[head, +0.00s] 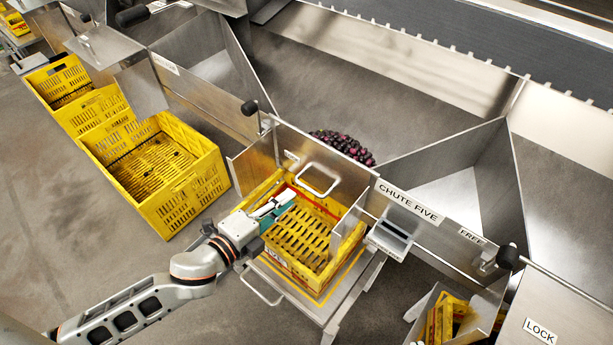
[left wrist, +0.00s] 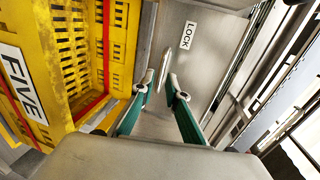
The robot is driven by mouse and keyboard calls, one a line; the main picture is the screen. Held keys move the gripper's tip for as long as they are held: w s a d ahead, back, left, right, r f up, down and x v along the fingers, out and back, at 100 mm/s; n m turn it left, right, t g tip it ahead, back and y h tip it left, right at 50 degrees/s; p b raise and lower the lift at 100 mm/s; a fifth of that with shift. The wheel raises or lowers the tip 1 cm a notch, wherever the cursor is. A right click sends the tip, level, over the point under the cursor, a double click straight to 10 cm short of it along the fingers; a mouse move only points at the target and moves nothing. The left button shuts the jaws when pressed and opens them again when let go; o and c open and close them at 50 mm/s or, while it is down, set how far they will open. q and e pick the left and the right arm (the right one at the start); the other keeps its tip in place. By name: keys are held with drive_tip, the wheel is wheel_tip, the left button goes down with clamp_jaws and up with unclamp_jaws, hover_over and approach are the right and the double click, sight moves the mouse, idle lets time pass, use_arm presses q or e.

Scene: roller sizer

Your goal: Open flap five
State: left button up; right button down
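The flap of chute five (head: 345,189) is an upright steel plate with a bow handle (head: 318,179) and a small LOCK label (head: 291,155). Dark fruit (head: 342,145) lies behind it. A lever with a black knob (head: 250,107) stands at its upper left corner. My left gripper (head: 288,196) is over the yellow crate, just left of the handle. In the left wrist view my left gripper (left wrist: 162,83) has its green-padded fingers apart, with the handle (left wrist: 163,66) showing between and beyond the tips, near the LOCK label (left wrist: 187,33). Contact cannot be told. My right gripper is out of view.
An empty yellow crate (head: 283,250) marked FIVE (left wrist: 22,84) stands on a steel stand (head: 345,298) under the flap. More yellow crates (head: 180,199) stand at left. A black-knobbed lever (head: 508,256) is at right by a FREE label (head: 470,237). Grey floor at lower left is clear.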

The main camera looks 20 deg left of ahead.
sight(304, 185)
use_arm(q)
drive_tip(key=b+x, duration=0.1)
drive_tip(key=x, duration=0.6)
drive_tip(key=shift+w+d+r, duration=0.1)
drive_tip(key=shift+w+d, duration=0.05)
drive_tip(key=shift+w, duration=0.1)
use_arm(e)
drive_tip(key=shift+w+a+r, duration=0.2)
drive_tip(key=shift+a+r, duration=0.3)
use_arm(q)
clamp_jaws()
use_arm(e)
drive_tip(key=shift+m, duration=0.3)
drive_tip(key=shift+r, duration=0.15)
